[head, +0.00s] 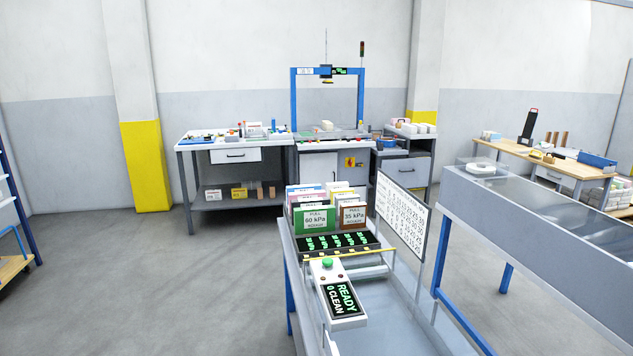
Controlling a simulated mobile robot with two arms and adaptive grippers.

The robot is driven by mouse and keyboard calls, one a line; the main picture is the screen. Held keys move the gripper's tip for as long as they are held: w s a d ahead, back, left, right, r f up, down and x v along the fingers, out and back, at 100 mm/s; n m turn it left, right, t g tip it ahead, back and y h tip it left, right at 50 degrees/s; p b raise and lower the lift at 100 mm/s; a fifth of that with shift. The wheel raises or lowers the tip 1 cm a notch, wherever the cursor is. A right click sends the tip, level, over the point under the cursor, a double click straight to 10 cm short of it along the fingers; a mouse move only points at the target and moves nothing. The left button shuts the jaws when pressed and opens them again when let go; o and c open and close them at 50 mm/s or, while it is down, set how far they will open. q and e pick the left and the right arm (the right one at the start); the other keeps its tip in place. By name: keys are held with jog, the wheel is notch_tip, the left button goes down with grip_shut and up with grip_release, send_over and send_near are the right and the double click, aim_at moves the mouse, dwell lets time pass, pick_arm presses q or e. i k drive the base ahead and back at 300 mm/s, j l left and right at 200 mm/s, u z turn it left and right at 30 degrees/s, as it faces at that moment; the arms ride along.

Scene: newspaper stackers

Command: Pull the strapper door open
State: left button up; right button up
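The strapper (293,98) stands at the back wall, a blue arch over a grey worktop with a white cabinet below. A pale front panel, which looks like the strapper door (319,167), is on the left of the cabinet front and appears closed. A handle on the door is too small to make out, and the card rack in front hides the door's lower part. Neither of my grippers shows in the head view.
A workbench with a drawer (236,155) stands left of the strapper, a grey cabinet (404,168) right of it. A card rack and READY panel (343,299) on a blue-legged stand are close in front. A long conveyor (530,215) is at right. Open floor (170,270) lies left.

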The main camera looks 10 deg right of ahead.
aim_at(322, 167)
jog(key=i+j, duration=0.1)
jog(key=j, duration=0.3)
jog(key=i+j, duration=0.1)
jog(key=j, duration=0.25)
jog(key=i+j, duration=0.55)
jog(key=i+j+u, duration=0.15)
jog(key=i+j, duration=0.35)
jog(key=i+j+z, duration=0.1)
jog(key=i, duration=2.4)
jog(key=i+z, duration=0.15)
jog(key=i, duration=0.35)
jog(key=i+z, duration=0.15)
jog(key=i, duration=0.35)
jog(key=i+j+z, duration=0.15)
jog(key=i, duration=0.35)
jog(key=i+j+z, duration=0.15)
jog(key=i, duration=0.35)
jog(key=i+l+z, duration=0.15)
jog(key=i+z, duration=0.45)
jog(key=z, duration=0.2)
jog(key=i+z, duration=0.35)
jog(key=i+j+z, duration=0.15)
jog(key=z, duration=0.25)
jog(key=i+l, duration=0.1)
jog(key=i, duration=0.35)
jog(key=i+l+z, duration=0.1)
jog(key=i, duration=0.35)
